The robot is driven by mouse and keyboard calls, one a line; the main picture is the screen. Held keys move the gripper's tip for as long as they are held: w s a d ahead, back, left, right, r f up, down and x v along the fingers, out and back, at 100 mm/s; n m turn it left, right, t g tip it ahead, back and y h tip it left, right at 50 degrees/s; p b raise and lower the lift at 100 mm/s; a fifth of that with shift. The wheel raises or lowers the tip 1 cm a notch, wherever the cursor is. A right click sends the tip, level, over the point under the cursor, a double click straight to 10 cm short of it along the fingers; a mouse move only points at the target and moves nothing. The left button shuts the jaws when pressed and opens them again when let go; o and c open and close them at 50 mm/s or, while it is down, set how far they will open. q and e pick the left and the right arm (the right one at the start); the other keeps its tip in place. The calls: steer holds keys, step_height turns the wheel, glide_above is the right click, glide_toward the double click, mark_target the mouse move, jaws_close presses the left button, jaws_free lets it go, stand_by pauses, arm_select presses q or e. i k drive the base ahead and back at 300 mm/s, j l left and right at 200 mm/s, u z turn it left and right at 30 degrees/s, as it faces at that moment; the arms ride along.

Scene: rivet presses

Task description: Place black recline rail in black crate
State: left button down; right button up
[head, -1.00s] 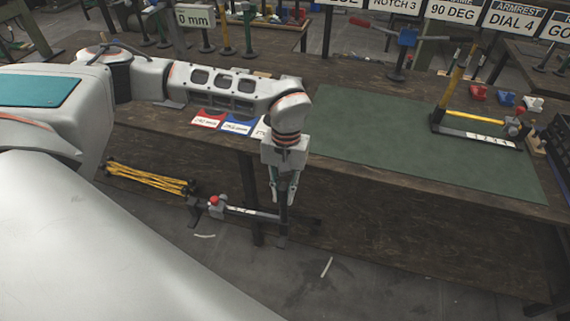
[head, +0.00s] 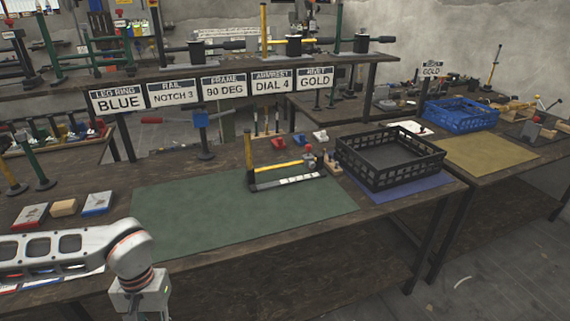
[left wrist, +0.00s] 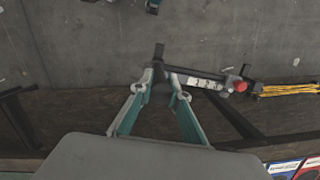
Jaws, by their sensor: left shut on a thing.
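My left gripper (left wrist: 165,88) is shut on the black recline rail (left wrist: 195,77) near one end, seen in the left wrist view over the floor. The rail has a pale marked strip and a red knob (left wrist: 240,87) toward its far end. A yellow lattice part (left wrist: 285,90) extends beyond the knob and appears joined to it. In the head view only my left wrist shows at the bottom left; the fingers and rail are below the picture. The black crate (head: 432,166) stands on a blue mat on the bench, right of the green mat. It looks empty.
On the green mat (head: 220,215) stands a yellow-handled frame with a numbered black base (head: 288,183), left of the crate. Small red, blue and white parts lie behind it. A blue crate (head: 462,127) is further right. Sign stands line the back. The green mat's front is clear.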

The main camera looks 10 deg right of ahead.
mark_target(376, 156)
steer(key=i+l, duration=0.1)
steer(key=l, duration=0.4)
steer(key=i+l+z, duration=0.15)
steer(key=l, duration=0.85)
steer(key=i+l+z, duration=0.1)
steer(key=l, duration=0.4)
steer(key=i+l+z, duration=0.1)
steer(key=i+l, duration=0.15)
steer(key=l, duration=0.2)
steer(key=i+l, duration=0.15)
steer(key=l, duration=0.35)
steer(key=i+l+z, duration=0.1)
steer(key=l, duration=0.35)
steer(key=i+l, duration=0.25)
steer(key=l, duration=0.2)
steer(key=k+l+z, duration=0.05)
